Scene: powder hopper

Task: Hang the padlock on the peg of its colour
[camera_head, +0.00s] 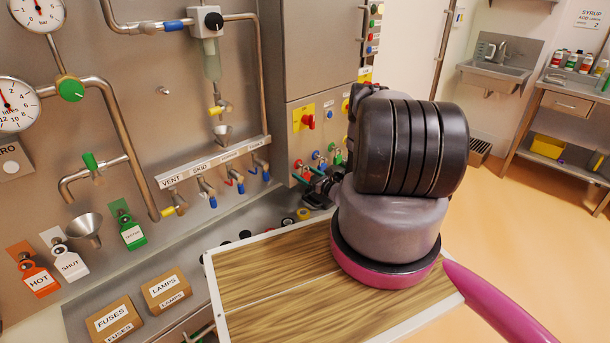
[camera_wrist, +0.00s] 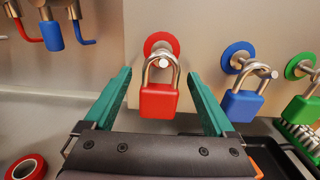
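In the wrist view a red padlock (camera_wrist: 158,101) hangs upright with its shackle around a metal peg on a red disc (camera_wrist: 161,42). My gripper (camera_wrist: 160,76) is open, its two green fingers on either side of the red padlock with visible gaps. A blue padlock (camera_wrist: 241,105) hangs on the peg of a blue disc (camera_wrist: 236,52), and a green padlock (camera_wrist: 302,109) on the peg of a green disc (camera_wrist: 299,66). In the head view my gripper (camera_head: 308,176) is at the panel's lower right, small and partly hidden by my arm.
A red ring (camera_wrist: 27,168) lies on the grey ledge at lower left in the wrist view. Coloured hooks (camera_wrist: 52,32) hang at upper left. In the head view, boxes marked FUSES (camera_head: 115,321) and LAMPS (camera_head: 166,290) stand left of a wooden-topped surface (camera_head: 262,275).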

